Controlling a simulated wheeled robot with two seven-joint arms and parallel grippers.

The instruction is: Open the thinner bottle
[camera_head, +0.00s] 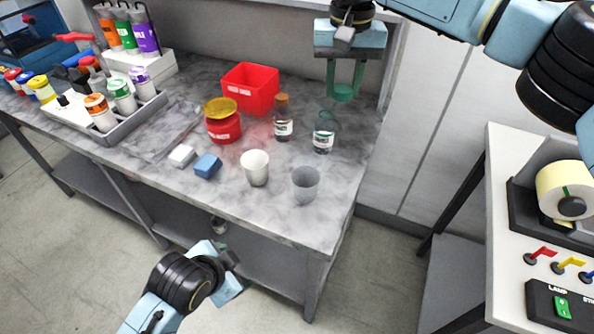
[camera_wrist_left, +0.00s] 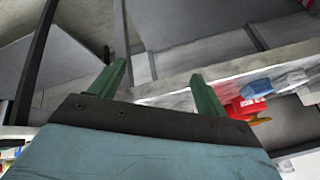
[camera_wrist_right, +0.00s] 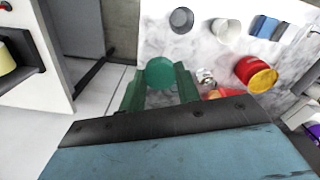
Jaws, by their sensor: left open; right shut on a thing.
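My right gripper (camera_head: 343,91) is shut on a green round cap (camera_wrist_right: 160,73). In the head view the cap is held above and slightly right of a clear bottle (camera_head: 324,134) with a pale label, with a visible gap between them. The bottle stands upright on the grey marbled bench, and no cap shows on its top. A second bottle (camera_head: 283,120) with a brown stopper stands to its left. The label text is too small to read. My left gripper (camera_wrist_left: 155,90) is open and empty, low in front of the bench.
A red bin (camera_head: 250,88), a red jar with a yellow lid (camera_head: 223,122), a white cup (camera_head: 255,168), a grey cup (camera_head: 305,185) and two small blocks share the bench. A bottle rack (camera_head: 145,112) stands left. A machine table (camera_head: 510,145) stands right.

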